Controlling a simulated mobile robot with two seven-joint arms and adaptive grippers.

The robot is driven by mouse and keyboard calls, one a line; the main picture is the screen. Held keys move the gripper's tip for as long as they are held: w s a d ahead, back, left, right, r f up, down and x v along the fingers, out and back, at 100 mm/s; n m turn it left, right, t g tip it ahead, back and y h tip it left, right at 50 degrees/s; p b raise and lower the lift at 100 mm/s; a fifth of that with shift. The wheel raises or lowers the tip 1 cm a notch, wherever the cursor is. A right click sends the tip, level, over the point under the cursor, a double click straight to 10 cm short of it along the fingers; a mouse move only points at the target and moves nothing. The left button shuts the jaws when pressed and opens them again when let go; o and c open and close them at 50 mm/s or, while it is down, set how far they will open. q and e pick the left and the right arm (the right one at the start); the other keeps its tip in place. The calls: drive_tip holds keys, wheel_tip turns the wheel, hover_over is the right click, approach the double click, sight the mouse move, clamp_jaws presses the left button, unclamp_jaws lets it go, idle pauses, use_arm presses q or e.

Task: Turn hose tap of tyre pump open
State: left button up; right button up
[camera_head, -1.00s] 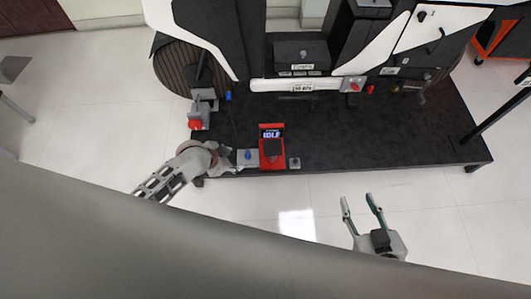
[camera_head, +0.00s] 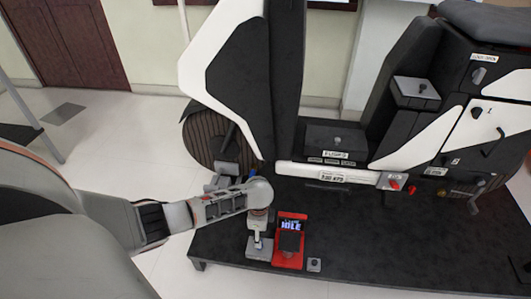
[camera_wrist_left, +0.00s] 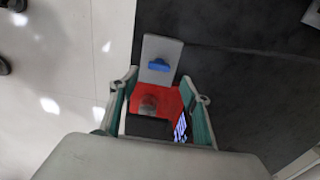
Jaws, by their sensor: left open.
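The tyre pump (camera_head: 290,246) is a red box on the black platform, with a lit display reading IDLE. It also shows in the left wrist view (camera_wrist_left: 174,98), below and between my fingers. Beside it is a grey block (camera_head: 258,252) with a blue tap handle (camera_wrist_left: 159,65), seen in the left wrist view just beyond the fingertips. The handle lies crosswise there. My left gripper (camera_head: 258,235) is open and hangs over the grey block, hiding the handle in the head view; it also shows in the left wrist view (camera_wrist_left: 158,84). Contact with the handle cannot be told. My right gripper is out of view.
The black platform (camera_head: 400,235) carries a black and white chassis rig (camera_head: 232,75) with a wheel (camera_head: 203,138) behind my left arm. A small grey piece (camera_head: 314,265) sits right of the pump. The platform is clear further right.

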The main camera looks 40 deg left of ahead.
use_arm(q)
drive_tip(key=f, duration=0.1)
drive_tip(key=f+b, duration=0.1)
drive_tip(key=f, duration=0.1)
drive_tip(key=f+b, duration=0.1)
drive_tip(key=f, duration=0.1)
drive_tip(key=shift+s+f, duration=0.1)
drive_tip(key=shift+s, duration=0.3)
drive_tip(key=shift+w+f, duration=0.15)
drive_tip(key=shift+f, duration=0.2)
drive_tip(key=shift+w+r, duration=0.1)
drive_tip(key=shift+w, duration=0.1)
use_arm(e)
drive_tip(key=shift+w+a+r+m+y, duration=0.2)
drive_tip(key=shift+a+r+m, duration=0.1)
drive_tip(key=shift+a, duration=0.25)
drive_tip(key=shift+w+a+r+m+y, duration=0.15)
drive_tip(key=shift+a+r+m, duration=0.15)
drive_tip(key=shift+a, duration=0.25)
use_arm(q)
drive_tip(key=c, duration=1.1)
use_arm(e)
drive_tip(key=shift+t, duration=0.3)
